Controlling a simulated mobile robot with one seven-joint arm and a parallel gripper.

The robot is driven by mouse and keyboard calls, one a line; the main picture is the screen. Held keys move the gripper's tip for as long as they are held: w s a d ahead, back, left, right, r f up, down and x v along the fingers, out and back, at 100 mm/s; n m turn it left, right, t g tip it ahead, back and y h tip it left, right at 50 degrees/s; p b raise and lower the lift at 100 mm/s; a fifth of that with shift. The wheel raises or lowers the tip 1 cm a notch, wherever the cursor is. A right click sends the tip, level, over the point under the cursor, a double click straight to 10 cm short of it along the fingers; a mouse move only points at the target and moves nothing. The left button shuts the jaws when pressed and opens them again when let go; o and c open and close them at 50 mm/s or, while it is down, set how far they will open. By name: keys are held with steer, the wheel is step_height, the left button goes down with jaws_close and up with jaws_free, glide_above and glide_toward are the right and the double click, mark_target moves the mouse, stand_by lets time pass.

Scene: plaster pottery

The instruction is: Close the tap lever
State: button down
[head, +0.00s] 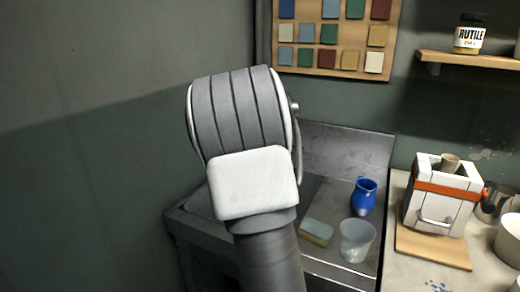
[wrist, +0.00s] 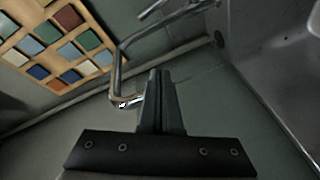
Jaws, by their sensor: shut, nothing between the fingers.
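In the wrist view a shiny bent metal tap (wrist: 117,72) runs beside my fingers, its tube turning at two corners. A short metal bar at the top (wrist: 152,10) looks like the tap lever; its exact position is hard to tell. My gripper (wrist: 158,73) is shut and empty, with its fingers to the right of the tube's bright end. I cannot tell whether they touch it. In the head view my arm hides the gripper and most of the tap; a thin curved metal piece (head: 299,135) shows at its right edge.
A grey metal sink (head: 345,146) holds a blue jug (head: 364,196), a clear cup (head: 357,241) and a sponge (head: 317,232). A white and orange box (head: 441,200) stands on a board at right. A tile sample board (head: 333,35) hangs on the wall.

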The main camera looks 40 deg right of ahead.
mark_target(298, 127)
steer(key=s+d+f+n+t+h+b, duration=0.1)
steer(key=d+f+n+t+h+b, duration=0.1)
steer(key=d+f+n+h+b, duration=0.5)
steer(key=w+d+r+m+y, duration=0.1)
steer(key=w+d+r, duration=0.2)
steer(key=w+d, duration=0.2)
steer(key=shift+w+d+r, duration=0.25)
steer(key=shift+d+r, duration=0.1)
steer(key=shift+d, duration=0.8)
steer(key=shift+b, duration=0.3)
steer(key=shift+w+d+r+b, duration=0.4)
steer(key=shift+d+r+b, duration=0.25)
steer(key=shift+d, duration=0.1)
steer(key=shift+r, duration=0.45)
